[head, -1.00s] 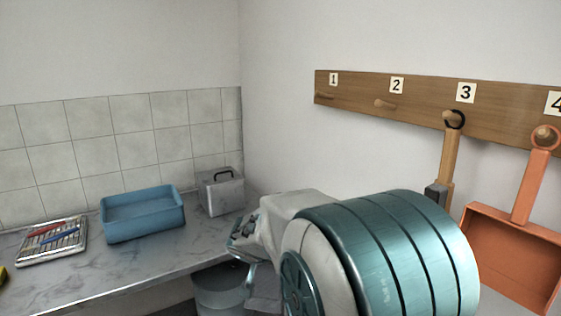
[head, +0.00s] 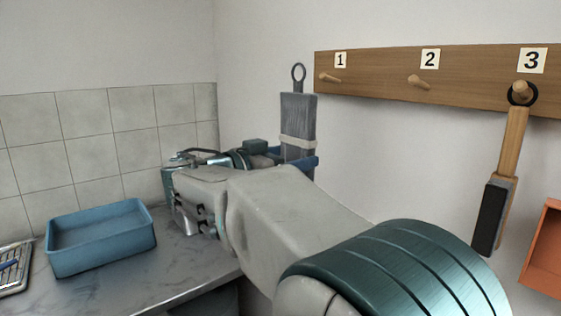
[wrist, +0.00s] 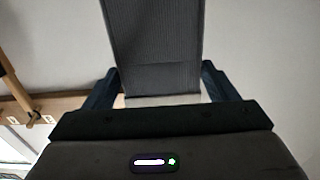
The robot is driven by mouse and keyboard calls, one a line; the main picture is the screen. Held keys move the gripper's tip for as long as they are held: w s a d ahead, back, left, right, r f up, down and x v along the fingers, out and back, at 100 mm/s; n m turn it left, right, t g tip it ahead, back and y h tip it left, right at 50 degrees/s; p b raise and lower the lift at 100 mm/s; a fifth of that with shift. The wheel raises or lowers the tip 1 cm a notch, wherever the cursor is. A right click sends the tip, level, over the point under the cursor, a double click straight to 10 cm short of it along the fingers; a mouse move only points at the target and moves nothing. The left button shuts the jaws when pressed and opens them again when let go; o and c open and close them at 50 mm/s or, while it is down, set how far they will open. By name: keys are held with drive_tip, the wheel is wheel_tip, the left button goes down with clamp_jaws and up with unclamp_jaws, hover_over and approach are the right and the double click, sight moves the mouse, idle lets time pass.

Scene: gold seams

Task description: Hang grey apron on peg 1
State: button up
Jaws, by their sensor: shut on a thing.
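The grey apron (head: 298,112) is a folded, ribbed strip with a pale band and a dark ring at its top. My gripper (head: 299,163) is shut on its lower part and holds it upright in the air. In the wrist view the apron (wrist: 155,50) stands between my two fingers (wrist: 160,88). Peg 1 (head: 330,78) is a bare wooden peg under label 1 on the rail. The apron's ring is just left of the rail's end in the head view, apart from the peg in the picture. The depth between them is unclear.
The wooden rail (head: 380,85) runs right along the wall. Peg 2 (head: 419,81) is bare. A wooden-handled tool (head: 506,165) hangs by a ring on peg 3 (head: 521,90). A blue basin (head: 100,238) stands on the counter (head: 190,270).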

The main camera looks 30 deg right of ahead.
drive_tip(key=d+f+p, duration=0.1)
drive_tip(key=d, duration=0.8)
drive_tip(key=shift+w+d+f+p, duration=0.2)
drive_tip(key=shift+w+f+p, duration=0.1)
drive_tip(key=shift+f+p, duration=0.1)
idle(0.6)
drive_tip(key=shift+b, duration=0.4)
idle(0.5)
drive_tip(key=o, duration=1.1)
drive_tip(key=a, duration=0.9)
drive_tip(key=s+a+b, duration=0.1)
drive_tip(key=a, duration=0.3)
drive_tip(key=shift+a, duration=0.35)
drive_tip(key=shift+s, duration=0.1)
